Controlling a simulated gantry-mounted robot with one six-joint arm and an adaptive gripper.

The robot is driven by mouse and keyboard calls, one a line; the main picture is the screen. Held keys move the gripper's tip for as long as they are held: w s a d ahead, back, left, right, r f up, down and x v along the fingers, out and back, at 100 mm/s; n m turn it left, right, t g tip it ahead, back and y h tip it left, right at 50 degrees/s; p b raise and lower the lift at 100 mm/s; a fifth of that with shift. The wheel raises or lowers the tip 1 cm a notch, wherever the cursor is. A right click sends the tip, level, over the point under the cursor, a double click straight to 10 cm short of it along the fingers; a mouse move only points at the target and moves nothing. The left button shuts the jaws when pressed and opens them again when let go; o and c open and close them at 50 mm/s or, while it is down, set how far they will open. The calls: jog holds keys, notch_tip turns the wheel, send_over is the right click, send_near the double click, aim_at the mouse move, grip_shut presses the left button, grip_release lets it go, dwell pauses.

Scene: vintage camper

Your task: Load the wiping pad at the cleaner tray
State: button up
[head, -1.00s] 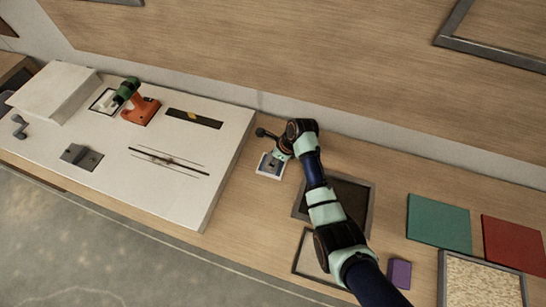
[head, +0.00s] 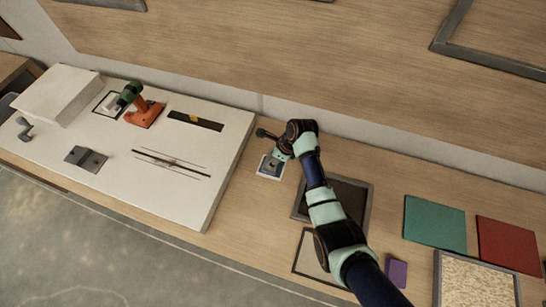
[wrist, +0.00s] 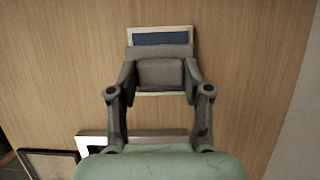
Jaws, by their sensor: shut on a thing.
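My gripper (wrist: 160,78) is shut on a grey block, which seems to be the wiping pad (wrist: 160,73). Just past it in the wrist view is a small white-rimmed tray with a dark blue inside, seemingly the cleaner tray (wrist: 160,29). The pad overlaps the tray and hides its near part. I cannot tell whether they touch. In the head view my gripper (head: 274,160) is over the tray (head: 262,173), right of the white board, and the pad shows as a small grey shape inside the rim.
A dark framed panel (head: 364,205) lies beside my arm. Green (head: 435,224) and red (head: 508,244) sheets lie at right.

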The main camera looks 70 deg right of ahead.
jog(key=shift+r+p, duration=2.6)
jog(key=shift+r, duration=0.05)
jog(key=shift+f, duration=0.1)
